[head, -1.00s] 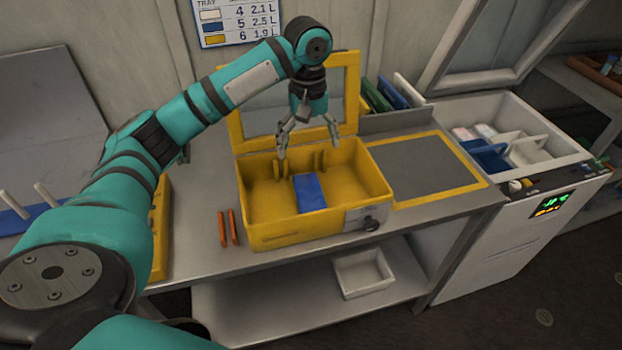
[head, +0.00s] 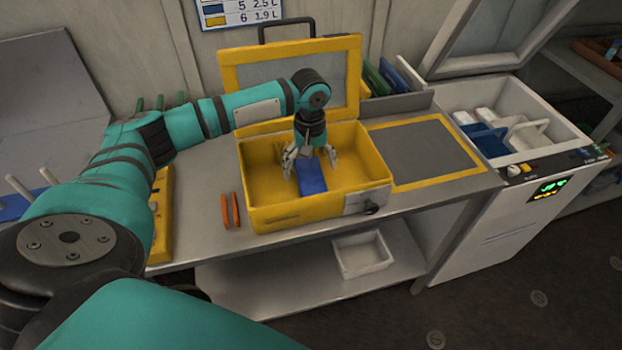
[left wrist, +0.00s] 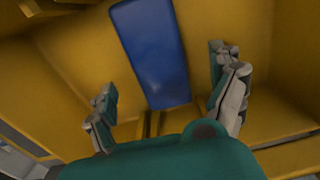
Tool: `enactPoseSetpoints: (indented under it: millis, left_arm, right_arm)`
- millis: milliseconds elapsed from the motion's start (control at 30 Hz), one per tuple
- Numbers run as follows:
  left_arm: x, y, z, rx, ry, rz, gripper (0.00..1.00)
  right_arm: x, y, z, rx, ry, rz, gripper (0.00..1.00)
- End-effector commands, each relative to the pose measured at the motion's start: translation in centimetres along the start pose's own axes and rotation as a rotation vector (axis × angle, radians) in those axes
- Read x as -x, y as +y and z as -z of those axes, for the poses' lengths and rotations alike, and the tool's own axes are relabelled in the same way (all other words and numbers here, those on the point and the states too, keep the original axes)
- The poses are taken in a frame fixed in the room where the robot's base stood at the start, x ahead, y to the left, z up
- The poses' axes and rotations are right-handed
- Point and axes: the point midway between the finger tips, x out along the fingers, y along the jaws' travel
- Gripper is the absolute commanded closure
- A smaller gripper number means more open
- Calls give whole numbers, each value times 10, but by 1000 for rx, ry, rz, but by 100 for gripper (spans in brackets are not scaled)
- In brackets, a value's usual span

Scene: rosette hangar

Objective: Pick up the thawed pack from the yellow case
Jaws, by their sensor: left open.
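The yellow case (head: 262,213) stands open on the metal bench, its lid raised at the back. The blue thawed pack (head: 313,184) lies inside it on the case floor. The pack also shows in the left wrist view (left wrist: 152,52), flat between yellow walls. My left gripper (head: 310,165) is down inside the case, above the far end of the pack. Its fingers are spread, one to each side of the pack in the wrist view (left wrist: 160,92), and they hold nothing. I cannot tell whether the fingertips touch the case floor. My right gripper is not in view.
A grey pad with a yellow border (head: 425,152) lies right of the case. An open white cooler (head: 545,160) with white and blue packs stands further right. Two orange sticks (head: 230,210) lie left of the case. A white tray (head: 362,255) sits on the lower shelf.

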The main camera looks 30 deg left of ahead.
Motion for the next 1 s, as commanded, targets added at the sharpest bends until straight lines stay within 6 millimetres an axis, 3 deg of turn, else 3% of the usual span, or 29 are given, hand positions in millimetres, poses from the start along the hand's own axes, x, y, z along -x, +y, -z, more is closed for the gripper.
enactPoseSetpoints:
  millis: [233, 533, 1000]
  left_arm:
    - [-35, 1, 0, -1, -2, 3, 8]
    - [-41, 1, 1, -1, 0, 1, 8]
    - [-41, 1, 1, -1, 0, 1, 69]
  right_arm:
    - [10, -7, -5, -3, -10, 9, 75]
    - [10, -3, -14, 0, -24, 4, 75]
    - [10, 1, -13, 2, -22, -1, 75]
